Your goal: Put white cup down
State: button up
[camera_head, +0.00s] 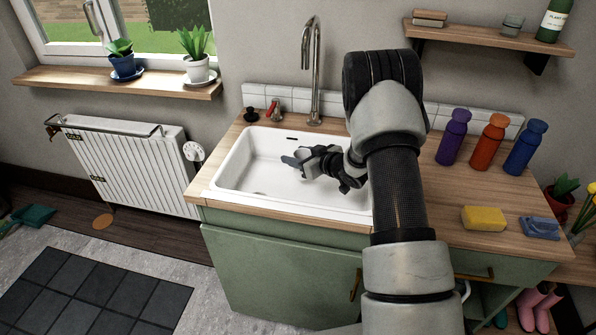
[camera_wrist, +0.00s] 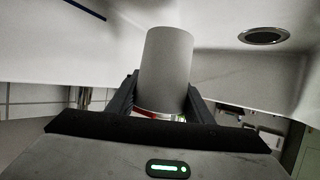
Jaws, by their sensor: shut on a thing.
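The white cup (camera_wrist: 165,68) is between the two dark fingers of my gripper (camera_wrist: 160,95) in the wrist view, which are shut on it. In the head view my gripper (camera_head: 297,162) reaches into the white sink basin (camera_head: 245,165), and the cup (camera_head: 302,156) shows only as a small pale shape at the fingers, partly hidden. The wrist view shows the sink's inner wall and its round drain (camera_wrist: 263,36). I cannot tell whether the cup touches the basin floor.
A tall tap (camera_head: 312,75) stands behind the sink, with a red-handled tap (camera_head: 272,108) to its left. Purple (camera_head: 453,138), orange (camera_head: 490,145) and blue (camera_head: 525,148) bottles, a yellow sponge (camera_head: 484,218) and a blue brush-like item (camera_head: 540,228) are on the right counter.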

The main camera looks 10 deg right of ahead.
jog(key=shift+f+b, duration=0.35)
jog(key=shift+f, duration=1.75)
jog(key=shift+f, duration=0.1)
jog(key=shift+f, duration=0.15)
jog(key=o, duration=1.1)
jog(key=shift+r, duration=0.4)
jog(key=p+v, duration=0.1)
jog(key=v, duration=0.6)
jog(key=shift+s+d+f, duration=0.1)
jog(key=shift+s+d, duration=0.05)
jog(key=shift+s, duration=0.05)
